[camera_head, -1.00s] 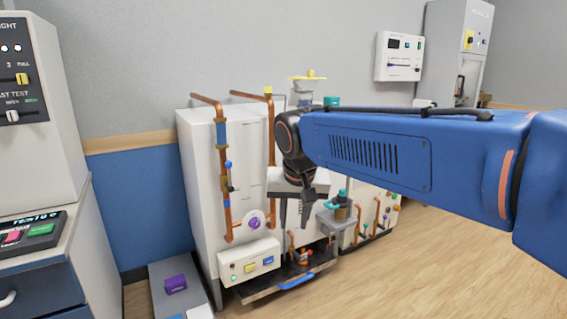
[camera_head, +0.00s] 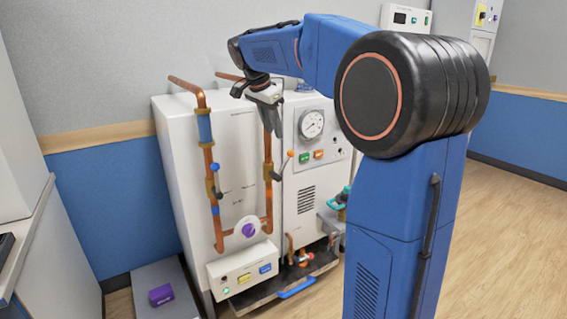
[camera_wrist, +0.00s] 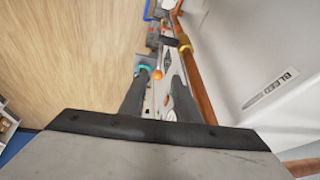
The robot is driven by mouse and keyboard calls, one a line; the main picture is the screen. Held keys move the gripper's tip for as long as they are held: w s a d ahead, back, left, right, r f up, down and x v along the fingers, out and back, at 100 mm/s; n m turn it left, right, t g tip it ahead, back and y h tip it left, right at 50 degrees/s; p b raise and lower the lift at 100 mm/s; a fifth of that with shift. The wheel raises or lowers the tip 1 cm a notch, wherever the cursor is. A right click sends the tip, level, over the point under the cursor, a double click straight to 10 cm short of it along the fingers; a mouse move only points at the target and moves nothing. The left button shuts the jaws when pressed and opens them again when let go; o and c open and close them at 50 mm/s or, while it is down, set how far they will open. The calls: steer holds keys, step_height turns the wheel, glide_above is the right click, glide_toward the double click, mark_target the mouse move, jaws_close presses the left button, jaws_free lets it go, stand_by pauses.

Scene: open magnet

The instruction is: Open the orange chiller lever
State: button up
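The orange chiller lever (camera_head: 290,154) has an orange ball tip on a dark handle, joined to the right-hand copper pipe on the front of the white cabinet. In the head view the handle leans up and to the right from its valve. My gripper (camera_head: 276,132) points down just above and slightly left of the ball. In the wrist view my gripper (camera_wrist: 160,79) is open, and the orange ball (camera_wrist: 157,75) shows between its two separated fingertips. I see no contact, and the exact depth between them is unclear.
A blue-tipped lever (camera_head: 215,167) is on the left copper pipe (camera_head: 202,130). The right copper pipe (camera_wrist: 196,80) runs close beside my right finger in the wrist view. A gauge (camera_head: 311,123) is on the cabinet front. A purple knob (camera_head: 249,230) sits lower down. Open floor (camera_head: 500,240) lies right.

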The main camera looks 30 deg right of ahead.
mark_target(284, 165)
steer(key=x, duration=1.7)
steer(key=shift+f, duration=0.1)
jaws_close()
